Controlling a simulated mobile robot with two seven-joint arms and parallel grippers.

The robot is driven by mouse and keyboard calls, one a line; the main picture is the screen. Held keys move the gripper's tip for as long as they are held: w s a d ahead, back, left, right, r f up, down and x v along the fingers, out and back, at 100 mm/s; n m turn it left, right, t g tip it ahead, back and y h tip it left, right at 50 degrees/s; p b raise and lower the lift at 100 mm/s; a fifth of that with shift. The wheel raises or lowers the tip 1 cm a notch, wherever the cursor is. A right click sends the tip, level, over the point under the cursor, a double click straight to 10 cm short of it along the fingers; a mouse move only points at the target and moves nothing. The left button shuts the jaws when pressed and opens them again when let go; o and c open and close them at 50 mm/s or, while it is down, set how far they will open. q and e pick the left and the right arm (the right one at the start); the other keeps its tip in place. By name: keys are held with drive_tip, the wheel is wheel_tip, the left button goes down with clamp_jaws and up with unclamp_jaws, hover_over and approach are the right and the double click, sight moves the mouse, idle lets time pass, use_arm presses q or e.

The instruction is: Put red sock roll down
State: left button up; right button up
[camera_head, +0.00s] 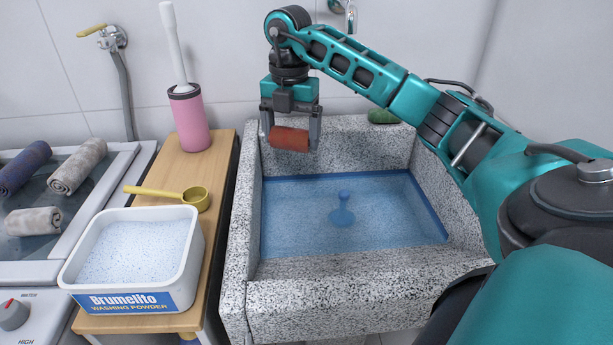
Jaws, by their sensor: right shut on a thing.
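The red sock roll (289,138) is held between the two fingers of my right gripper (291,137). The gripper points down and is shut on the roll, above the back left part of the stone sink (250,225). The roll lies level across the picture and looks clear of the sink, though its exact height is hard to tell. My right arm comes in from the right side of the picture. My left gripper is not in view.
Blue water (385,205) with a small plunger-like thing fills the basin. A wooden stand (170,178) on the left bears a washing powder tub (138,255), a yellow scoop (180,194) and a pink brush holder (189,120). Several rolls lie on the washer (100,205). A green roll (383,116) rests on the sink's back rim.

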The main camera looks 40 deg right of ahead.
drive_tip(key=shift+d+f, duration=0.35)
drive_tip(key=shift+f, duration=0.25)
wheel_tip(320, 180, down, 19)
drive_tip(key=b, duration=0.5)
drive_tip(key=shift+f, duration=0.4)
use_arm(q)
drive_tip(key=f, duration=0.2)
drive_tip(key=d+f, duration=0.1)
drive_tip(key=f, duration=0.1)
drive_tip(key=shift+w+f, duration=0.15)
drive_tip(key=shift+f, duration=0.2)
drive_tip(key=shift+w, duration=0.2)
use_arm(e)
drive_tip(key=shift+f, duration=0.45)
drive_tip(key=shift+f, duration=0.1)
